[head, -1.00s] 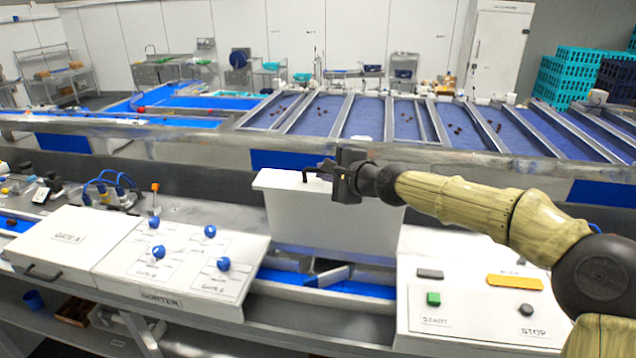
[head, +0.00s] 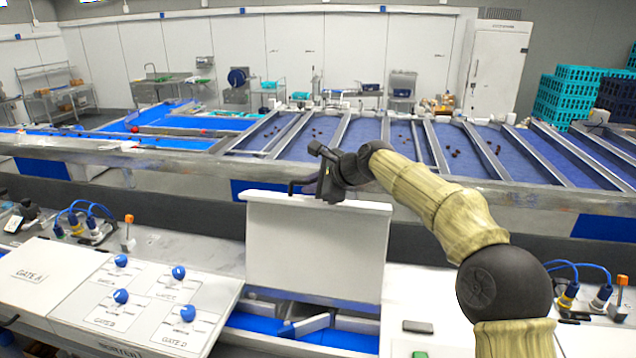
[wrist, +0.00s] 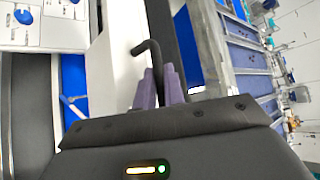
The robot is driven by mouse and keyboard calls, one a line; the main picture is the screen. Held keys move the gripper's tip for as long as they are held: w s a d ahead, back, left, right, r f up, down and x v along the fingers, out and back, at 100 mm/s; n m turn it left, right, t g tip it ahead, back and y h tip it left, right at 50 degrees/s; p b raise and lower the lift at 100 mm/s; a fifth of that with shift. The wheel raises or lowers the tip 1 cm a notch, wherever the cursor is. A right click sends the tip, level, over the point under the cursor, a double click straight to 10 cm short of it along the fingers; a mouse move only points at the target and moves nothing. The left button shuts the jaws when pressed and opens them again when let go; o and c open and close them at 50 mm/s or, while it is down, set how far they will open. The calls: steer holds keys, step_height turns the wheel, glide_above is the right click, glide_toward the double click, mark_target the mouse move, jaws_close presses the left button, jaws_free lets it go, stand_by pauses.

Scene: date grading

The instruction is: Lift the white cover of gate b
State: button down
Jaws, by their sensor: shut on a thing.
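The white cover (head: 316,250) is an upright boxy panel in the middle of the head view, held above the blue channel. Its face shows no readable gate label. My gripper (head: 318,188) is at its top edge, shut on the dark bent handle (head: 293,186). In the wrist view the purple fingers (wrist: 164,85) close around the dark handle (wrist: 150,52), with the white cover (wrist: 122,70) beside it. Below the cover, a blue channel (head: 270,325) and a pale metal flap (head: 312,324) show. The cover's far side is hidden.
A sloped white panel with blue knobs (head: 179,272) and a gate A lid (head: 38,275) stand at left. A white button panel (head: 400,305) is at right, partly behind my arm. A long metal rail (head: 120,160) and blue sorting lanes lie behind.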

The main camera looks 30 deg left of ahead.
steer(key=shift+w+a+f, duration=0.15)
steer(key=shift+w+f, duration=0.05)
steer(key=shift+f, duration=0.15)
steer(key=c, duration=1.8)
jaws_free()
steer(key=shift+w, duration=0.1)
steer(key=shift+o, duration=0.2)
steer(key=b+v, duration=0.7)
steer(key=v, duration=1)
steer(key=shift+w+r, duration=0.15)
steer(key=shift+r, duration=0.3)
